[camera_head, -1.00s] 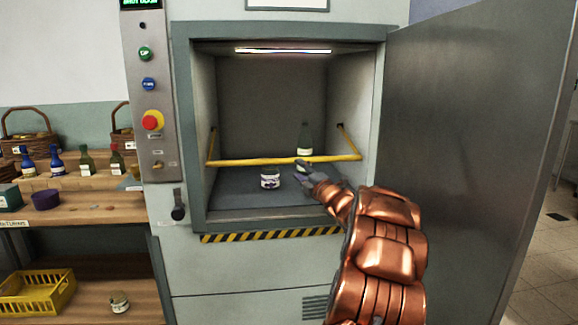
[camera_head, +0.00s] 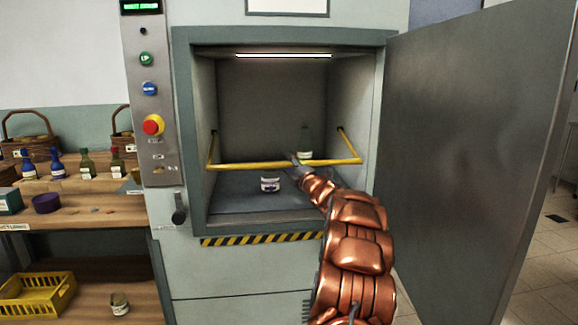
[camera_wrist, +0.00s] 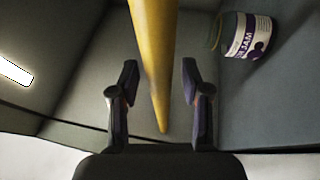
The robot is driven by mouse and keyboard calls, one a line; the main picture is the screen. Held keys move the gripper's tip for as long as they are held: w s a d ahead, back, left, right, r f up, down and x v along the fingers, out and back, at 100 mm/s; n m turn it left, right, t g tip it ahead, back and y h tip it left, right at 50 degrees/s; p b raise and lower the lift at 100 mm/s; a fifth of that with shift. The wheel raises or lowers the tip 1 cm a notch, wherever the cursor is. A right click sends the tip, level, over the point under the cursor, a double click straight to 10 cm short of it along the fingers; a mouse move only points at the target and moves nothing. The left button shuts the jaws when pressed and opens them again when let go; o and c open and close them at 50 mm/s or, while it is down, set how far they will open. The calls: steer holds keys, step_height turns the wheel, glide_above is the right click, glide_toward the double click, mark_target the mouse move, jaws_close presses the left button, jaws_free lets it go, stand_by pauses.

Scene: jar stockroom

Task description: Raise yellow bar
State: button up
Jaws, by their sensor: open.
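The yellow bar (camera_head: 250,165) spans the front of the lift compartment, low above its floor, with side arms running back to the walls. My gripper (camera_head: 297,161) is at the bar, right of its middle, inside the opening. In the wrist view the yellow bar (camera_wrist: 153,60) runs between the two open fingers of my gripper (camera_wrist: 157,85), with gaps on both sides. The fingers are not closed on it.
A white-labelled jam jar (camera_head: 270,183) stands on the compartment floor (camera_head: 235,195); it also shows in the wrist view (camera_wrist: 247,38). The open door (camera_head: 460,160) is at right, a control panel (camera_head: 152,90) at left.

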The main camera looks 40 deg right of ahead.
steer(key=shift+c, duration=0.4)
jaws_close()
